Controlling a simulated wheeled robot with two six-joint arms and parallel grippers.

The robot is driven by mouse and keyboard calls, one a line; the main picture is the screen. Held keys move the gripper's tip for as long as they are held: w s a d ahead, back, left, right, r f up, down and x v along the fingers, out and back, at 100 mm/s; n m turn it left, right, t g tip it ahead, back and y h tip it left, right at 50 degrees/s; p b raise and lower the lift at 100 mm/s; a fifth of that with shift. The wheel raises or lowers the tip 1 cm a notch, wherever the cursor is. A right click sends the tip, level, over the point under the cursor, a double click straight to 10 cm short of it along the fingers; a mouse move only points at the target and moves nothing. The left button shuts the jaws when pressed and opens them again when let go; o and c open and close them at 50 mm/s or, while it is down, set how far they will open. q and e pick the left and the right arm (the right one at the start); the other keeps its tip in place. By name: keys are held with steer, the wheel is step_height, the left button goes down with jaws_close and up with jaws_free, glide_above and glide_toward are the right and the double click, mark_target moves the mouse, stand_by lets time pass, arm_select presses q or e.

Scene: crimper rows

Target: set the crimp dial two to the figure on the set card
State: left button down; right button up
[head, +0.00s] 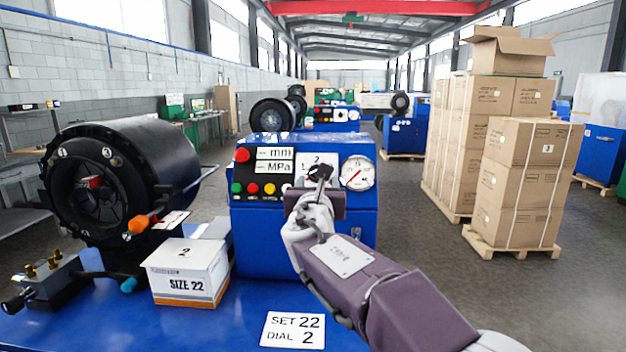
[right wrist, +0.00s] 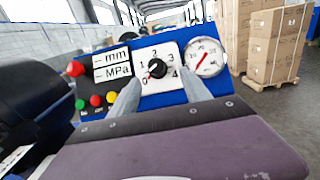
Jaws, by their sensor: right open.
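The crimp dial (right wrist: 157,68) is a black knob on a white plate numbered 0 to 4, on the blue control box (head: 262,240). Its red mark sits at the lower left, toward the 0. In the head view the dial is partly hidden behind my right gripper (head: 318,190). In the right wrist view my right gripper (right wrist: 160,92) is open, its two grey fingers apart, below and to either side of the knob. I cannot tell whether they touch it. The set card (head: 293,330) reads SET 22, DIAL 2. My left gripper is not in view.
A pressure gauge (head: 358,172) sits right of the dial; coloured buttons (head: 253,188) are left. A SIZE 22 box (head: 187,270) and a black crimper head (head: 120,180) stand left on the blue bench (head: 225,325). Stacked cartons (head: 525,180) stand on pallets at right.

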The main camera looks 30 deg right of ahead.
steer(key=x, duration=0.4)
steer(key=p+x, duration=0.1)
steer(key=x, duration=0.4)
steer(key=shift+w+a+f, duration=0.1)
steer(key=shift+w+a, duration=0.2)
steer(key=shift+a, duration=0.05)
steer(key=shift+w+f, duration=0.1)
steer(key=shift+w, duration=0.2)
steer(key=shift+s, duration=0.1)
steer(key=shift+c, duration=0.7)
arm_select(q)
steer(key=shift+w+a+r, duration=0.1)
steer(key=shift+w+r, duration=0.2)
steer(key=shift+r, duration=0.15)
arm_select(e)
jaws_close()
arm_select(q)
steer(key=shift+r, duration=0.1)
